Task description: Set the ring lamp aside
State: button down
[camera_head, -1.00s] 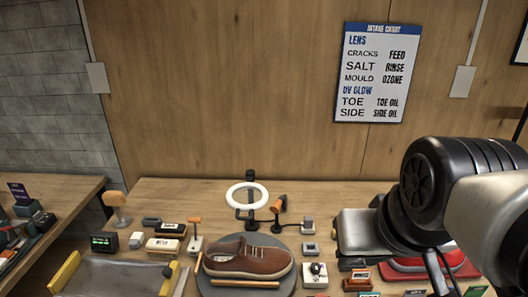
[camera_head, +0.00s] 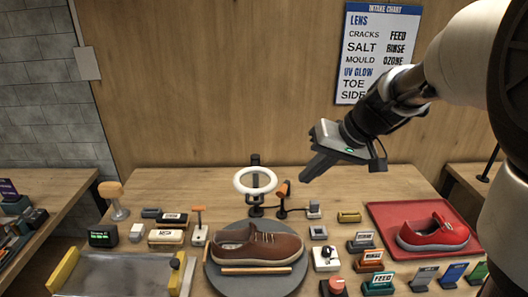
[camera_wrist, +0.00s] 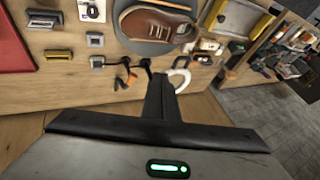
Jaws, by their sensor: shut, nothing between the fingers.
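The ring lamp, a white ring (camera_head: 238,182) on a dark stand, stands upright at the back of the round grey turntable (camera_head: 222,279). My gripper (camera_head: 306,174) is shut and empty, held in the air to the right of the lamp, pointing down and left. In the wrist view the closed fingers (camera_wrist: 161,90) show from behind, and part of the white ring (camera_wrist: 186,75) shows just beyond their tip, apart from it as far as I can tell. The lamp's base is partly hidden.
A brown shoe (camera_head: 262,247) lies on the turntable in front of the lamp. An orange-headed device (camera_head: 283,191) stands close at the lamp's right. A red shoe (camera_head: 437,237) sits on a red mat (camera_head: 385,213) at the right. Small tools and blocks crowd the left; bare wood shows behind.

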jog(key=w+a+f+p, duration=0.1)
jog(key=w+a+f, duration=0.2)
jog(key=a+f, duration=0.5)
jog(key=shift+w+f, duration=0.25)
jog(key=shift+f, duration=0.45)
